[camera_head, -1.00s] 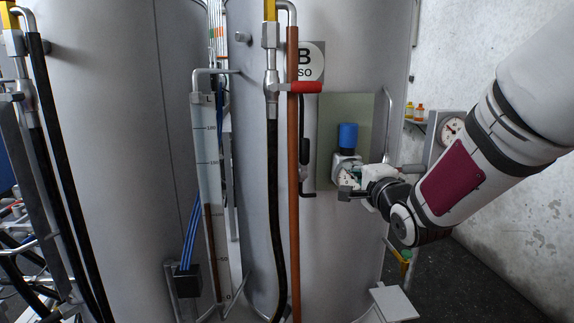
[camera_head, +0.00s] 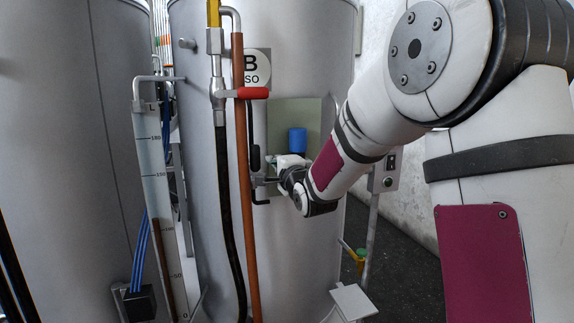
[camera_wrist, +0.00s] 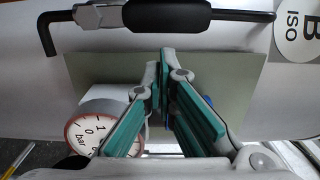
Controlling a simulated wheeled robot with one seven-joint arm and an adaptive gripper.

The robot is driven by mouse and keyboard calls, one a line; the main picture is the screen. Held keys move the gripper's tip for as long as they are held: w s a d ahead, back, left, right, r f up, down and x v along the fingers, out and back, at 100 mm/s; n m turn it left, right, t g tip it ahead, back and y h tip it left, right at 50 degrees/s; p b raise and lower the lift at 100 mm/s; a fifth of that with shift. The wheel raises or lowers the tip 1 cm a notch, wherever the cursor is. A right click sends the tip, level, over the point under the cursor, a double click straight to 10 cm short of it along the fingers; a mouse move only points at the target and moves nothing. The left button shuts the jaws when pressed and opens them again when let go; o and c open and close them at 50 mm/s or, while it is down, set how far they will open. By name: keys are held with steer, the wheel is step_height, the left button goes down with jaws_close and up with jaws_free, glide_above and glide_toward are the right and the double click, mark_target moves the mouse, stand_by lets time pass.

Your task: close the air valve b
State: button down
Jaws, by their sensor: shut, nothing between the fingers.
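Drum B (camera_head: 300,50) is a tall grey drum with a round "B ISO" label (camera_head: 257,68). A red lever (camera_head: 252,93) sticks out sideways from the metal fitting on the pipes in front of it. A blue cap (camera_head: 298,139) stands over a fitting before a green panel (camera_head: 312,115); a bar gauge (camera_wrist: 92,135) shows beside my fingers in the wrist view. I cannot tell for certain which fitting is air valve b. My gripper (camera_wrist: 166,58) is shut and empty, with its green-padded fingers before the panel. My arm partly hides the fitting below the blue cap.
A black grip (camera_wrist: 167,15) on a bent rod lies just beyond my fingertips in the wrist view. A copper-coloured pipe (camera_head: 243,190) and a black hose (camera_head: 226,190) run down left of my gripper. A grey control box (camera_head: 386,171) stands to the right.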

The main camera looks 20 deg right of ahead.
steer(key=shift+a, duration=0.35)
